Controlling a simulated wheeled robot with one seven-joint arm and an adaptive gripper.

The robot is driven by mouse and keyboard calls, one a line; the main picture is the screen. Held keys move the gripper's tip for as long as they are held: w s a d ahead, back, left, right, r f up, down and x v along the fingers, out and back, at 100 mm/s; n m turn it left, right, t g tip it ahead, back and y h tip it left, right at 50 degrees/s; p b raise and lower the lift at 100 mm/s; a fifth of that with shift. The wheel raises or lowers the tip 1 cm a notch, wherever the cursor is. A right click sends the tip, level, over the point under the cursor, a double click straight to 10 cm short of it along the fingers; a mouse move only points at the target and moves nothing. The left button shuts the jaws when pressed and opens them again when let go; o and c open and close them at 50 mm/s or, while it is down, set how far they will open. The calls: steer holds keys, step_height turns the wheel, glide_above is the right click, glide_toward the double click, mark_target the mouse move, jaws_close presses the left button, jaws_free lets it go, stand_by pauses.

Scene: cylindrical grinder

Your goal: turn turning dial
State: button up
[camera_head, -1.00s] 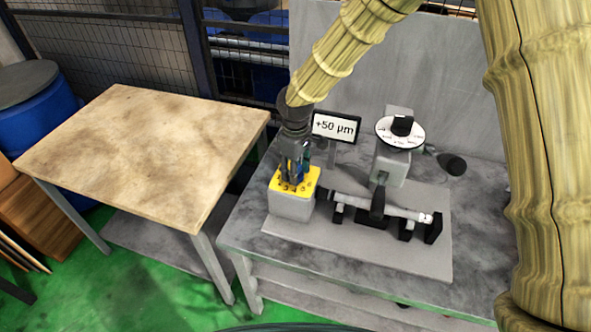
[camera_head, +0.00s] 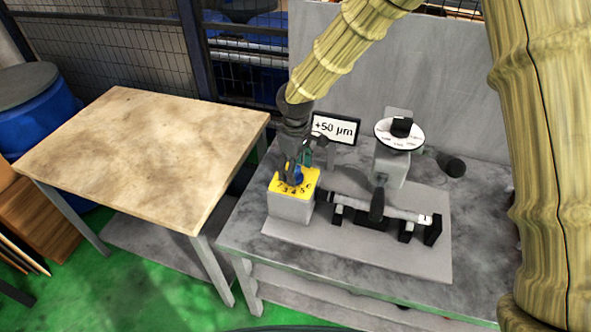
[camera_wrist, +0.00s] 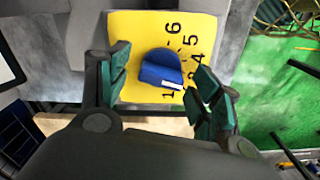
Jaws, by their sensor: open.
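The turning dial (camera_wrist: 160,68) is a blue knob with a white pointer mark on a yellow numbered plate (camera_wrist: 190,28). In the wrist view its mark points toward the low numbers, near the 1 and 2. In the head view the blue dial (camera_head: 294,176) shows on top of a grey box (camera_head: 290,207), partly hidden by my gripper. My gripper (camera_head: 297,165) is just above the plate, tilted. In the wrist view my gripper (camera_wrist: 160,85) is open, with one green-padded finger on each side of the dial and a gap visible on both sides.
A display (camera_head: 336,128) reading +50 µm stands behind the box. A grinder with a shaft (camera_head: 395,211) and a round white scale (camera_head: 399,134) is to the right on the grey table. A bare wooden-topped table (camera_head: 140,150) stands to the left.

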step_height(320, 180, up, 11)
stand_by(0.4)
steer(key=shift+f, duration=0.1)
stand_by(0.3)
